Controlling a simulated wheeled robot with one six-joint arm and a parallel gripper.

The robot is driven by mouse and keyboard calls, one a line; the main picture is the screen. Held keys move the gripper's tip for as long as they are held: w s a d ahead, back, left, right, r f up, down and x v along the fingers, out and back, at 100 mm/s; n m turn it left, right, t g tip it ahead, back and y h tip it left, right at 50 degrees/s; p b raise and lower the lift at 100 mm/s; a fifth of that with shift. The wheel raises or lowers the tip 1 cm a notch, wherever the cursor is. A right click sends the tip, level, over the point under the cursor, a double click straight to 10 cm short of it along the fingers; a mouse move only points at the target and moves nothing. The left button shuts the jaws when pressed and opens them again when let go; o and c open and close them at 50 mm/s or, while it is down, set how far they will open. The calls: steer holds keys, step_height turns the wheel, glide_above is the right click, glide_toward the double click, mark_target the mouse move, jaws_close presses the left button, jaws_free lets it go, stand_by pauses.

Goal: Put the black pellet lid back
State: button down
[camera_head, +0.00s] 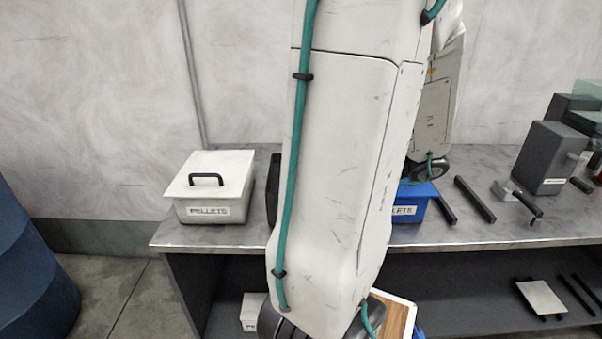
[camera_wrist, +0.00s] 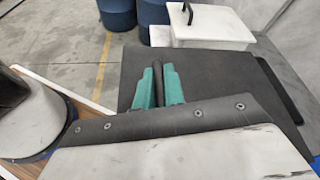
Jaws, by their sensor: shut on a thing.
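My gripper (camera_wrist: 159,86) has teal fingers, shut on the upright black handle of the black lid (camera_wrist: 215,70). The lid is a wide dark plate spread below the fingers in the wrist view. In the head view my arm hides the gripper and most of what it holds; a dark edge (camera_head: 272,190) shows left of the arm, and I cannot tell whether it is the lid. A blue pellet box (camera_head: 412,203) stands on the table, partly hidden behind my arm. Whether the lid touches anything below it is hidden.
A white pellet box (camera_head: 214,190) with a white lid and black handle stands at the table's left end. Black bars (camera_head: 474,199) and a grey box (camera_head: 546,158) lie to the right. A blue barrel (camera_head: 32,265) stands on the floor at left. The lower shelf holds more items.

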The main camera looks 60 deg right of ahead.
steer(key=w+d, duration=0.2)
steer(key=w, duration=0.1)
steer(key=w+d, duration=0.3)
steer(key=w+d+f, duration=0.1)
steer(key=w+d, duration=0.2)
steer(key=shift+w+f, duration=0.1)
steer(key=shift+w, duration=0.1)
steer(key=shift+f, duration=1.7)
steer(key=c, duration=1.5)
jaws_free()
